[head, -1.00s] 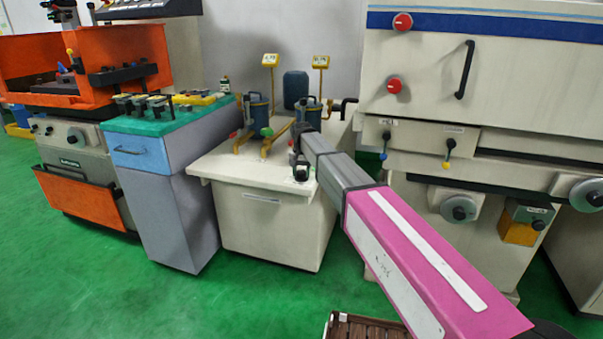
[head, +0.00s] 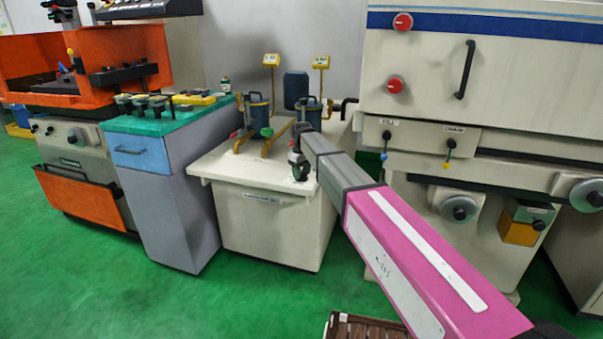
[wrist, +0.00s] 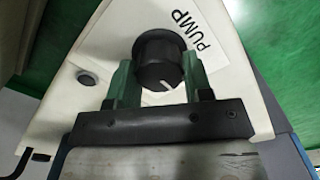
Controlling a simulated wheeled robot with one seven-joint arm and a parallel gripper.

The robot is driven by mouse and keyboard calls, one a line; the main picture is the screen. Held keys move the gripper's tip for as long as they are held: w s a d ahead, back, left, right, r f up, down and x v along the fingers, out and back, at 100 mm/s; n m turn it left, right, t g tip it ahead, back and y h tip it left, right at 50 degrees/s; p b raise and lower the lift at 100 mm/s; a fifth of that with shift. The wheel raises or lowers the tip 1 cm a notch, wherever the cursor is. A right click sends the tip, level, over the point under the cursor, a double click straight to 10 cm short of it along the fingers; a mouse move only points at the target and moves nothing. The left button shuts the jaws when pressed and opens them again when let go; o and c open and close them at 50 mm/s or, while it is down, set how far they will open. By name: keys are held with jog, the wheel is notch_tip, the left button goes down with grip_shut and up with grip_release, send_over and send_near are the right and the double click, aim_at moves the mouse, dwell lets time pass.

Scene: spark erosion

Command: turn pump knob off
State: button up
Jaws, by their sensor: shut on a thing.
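In the wrist view the black round pump knob (wrist: 157,62) stands on an off-white panel, beside a white label (wrist: 196,32) reading PUMP. A white mark on the knob points toward the lower right of the picture. My gripper (wrist: 160,70) has one greenish finger on each side of the knob and is shut on it. In the head view my gripper (head: 299,165) is small, at the front right corner of the white cabinet. The knob cannot be made out there.
The white cabinet (head: 265,225) carries two blue pump units (head: 259,110) with yellow pipes and gauges. A grey cabinet with a green top (head: 165,118) stands to its left. A large white machine (head: 480,75) stands to the right.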

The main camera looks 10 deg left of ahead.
jog(key=shift+n, duration=0.5)
jog(key=o, duration=0.9)
jog(key=shift+r, duration=0.15)
notch_tip(320, 180, up, 10)
jog(key=shift+r, duration=0.25)
